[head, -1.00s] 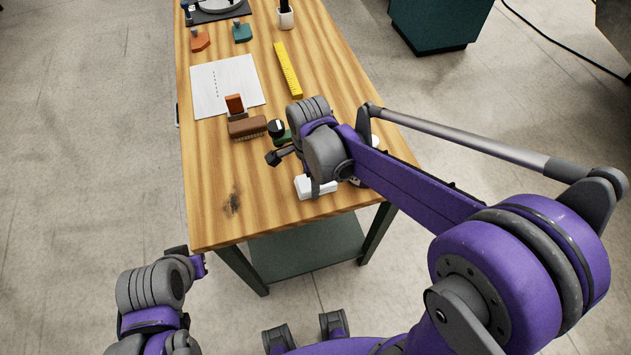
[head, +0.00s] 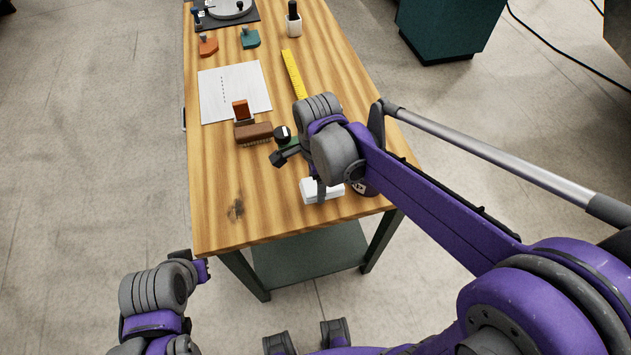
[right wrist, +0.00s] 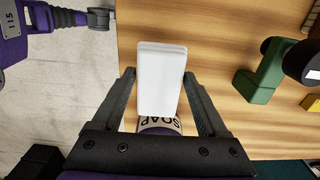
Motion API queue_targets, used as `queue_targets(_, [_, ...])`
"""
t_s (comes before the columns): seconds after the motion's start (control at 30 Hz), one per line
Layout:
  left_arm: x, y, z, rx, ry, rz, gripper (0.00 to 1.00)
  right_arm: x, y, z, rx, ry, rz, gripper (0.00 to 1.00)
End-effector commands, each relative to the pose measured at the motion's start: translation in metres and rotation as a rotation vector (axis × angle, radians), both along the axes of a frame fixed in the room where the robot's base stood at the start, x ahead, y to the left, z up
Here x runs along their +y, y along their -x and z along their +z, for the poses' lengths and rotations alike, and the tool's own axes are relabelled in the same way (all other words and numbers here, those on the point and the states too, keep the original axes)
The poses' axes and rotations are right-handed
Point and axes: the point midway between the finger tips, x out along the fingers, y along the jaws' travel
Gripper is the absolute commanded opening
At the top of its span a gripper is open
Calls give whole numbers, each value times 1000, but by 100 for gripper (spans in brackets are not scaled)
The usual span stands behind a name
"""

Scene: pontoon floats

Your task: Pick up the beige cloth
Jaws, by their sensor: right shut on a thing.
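A pale, nearly white folded cloth (head: 309,190) is at the near right part of the wooden table. It looks white rather than beige. In the right wrist view the cloth (right wrist: 162,75) lies between the two dark fingers of my right gripper (right wrist: 160,74), one along each side. My right gripper (head: 321,188) is shut on it from above, and its wrist hides part of the cloth. I cannot tell whether the cloth is clear of the table. My left gripper (head: 203,268) is low at the left, off the table's near edge; its fingers are not clear.
A jar labelled SOAP (right wrist: 160,124) stands close to the cloth. A brown brush (head: 253,133), a green-handled tool (right wrist: 262,78), a paper sheet (head: 222,92) and a yellow ruler (head: 293,74) lie farther back. The table's (head: 214,180) near left is clear.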

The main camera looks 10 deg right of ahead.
Motion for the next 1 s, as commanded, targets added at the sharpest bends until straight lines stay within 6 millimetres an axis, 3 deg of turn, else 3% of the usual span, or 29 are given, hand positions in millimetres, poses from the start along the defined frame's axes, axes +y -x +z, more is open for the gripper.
queue_targets(0.3, [0,2,-8,5,0,0,0,-3,84,-3,1,0,2,23])
queue_targets(0.5, [0,2,-7,4,0,0,0,-4,130,-1,0,0,2,23])
queue_targets(0.73, [0,2,-6,4,0,0,0,-5,160,-1,0,0,1,23])
queue_targets(1.0, [0,2,-6,3,0,0,0,-6,169,-2,0,0,0,23])
